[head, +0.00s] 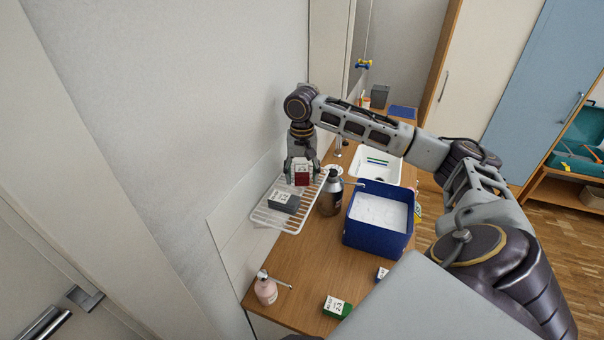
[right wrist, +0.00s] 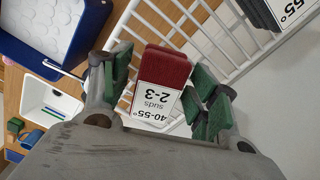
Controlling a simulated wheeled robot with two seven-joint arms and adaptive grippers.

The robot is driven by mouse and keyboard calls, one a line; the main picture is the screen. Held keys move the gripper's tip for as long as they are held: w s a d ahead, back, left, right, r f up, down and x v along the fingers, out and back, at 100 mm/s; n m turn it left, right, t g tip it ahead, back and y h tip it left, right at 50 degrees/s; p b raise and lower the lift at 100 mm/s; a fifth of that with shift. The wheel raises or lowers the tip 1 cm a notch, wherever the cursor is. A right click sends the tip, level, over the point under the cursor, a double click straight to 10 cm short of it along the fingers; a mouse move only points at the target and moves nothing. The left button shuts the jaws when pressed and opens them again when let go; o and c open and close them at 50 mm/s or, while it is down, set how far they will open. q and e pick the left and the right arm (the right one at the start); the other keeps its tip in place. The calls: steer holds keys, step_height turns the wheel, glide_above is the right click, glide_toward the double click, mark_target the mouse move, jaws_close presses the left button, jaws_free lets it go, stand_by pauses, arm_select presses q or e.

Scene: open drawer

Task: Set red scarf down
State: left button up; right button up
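The red scarf (head: 302,172) is a small folded red block with a white label. It is at the far end of the white wire rack (head: 268,216). In the right wrist view the scarf (right wrist: 165,68) shows its red side and the label reading 40-55°, suds 2-3. My right gripper (head: 301,170) points down over the rack with the scarf between its fingers. In the right wrist view the green-padded fingers (right wrist: 160,88) stand apart, with a narrow gap beside the scarf on the left. Whether the scarf's underside touches the rack is hidden. My left gripper is not in view.
A dark grey labelled block (head: 285,201) lies on the rack just nearer. A dark bottle (head: 331,192) stands close right of the rack, then a blue bin (head: 377,252) with white contents. A pink bottle (head: 265,289) and green labelled block (head: 337,308) are at the front.

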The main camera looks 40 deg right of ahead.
mark_target(302, 172)
steer(key=shift+r, duration=0.15)
step_height(302, 172, up, 8)
steer(key=shift+f+b, duration=0.15)
steer(key=shift+b, duration=0.35)
steer(key=shift+r+p, duration=0.5)
steer(key=shift+r, duration=1.6)
steer(key=shift+a, duration=0.1)
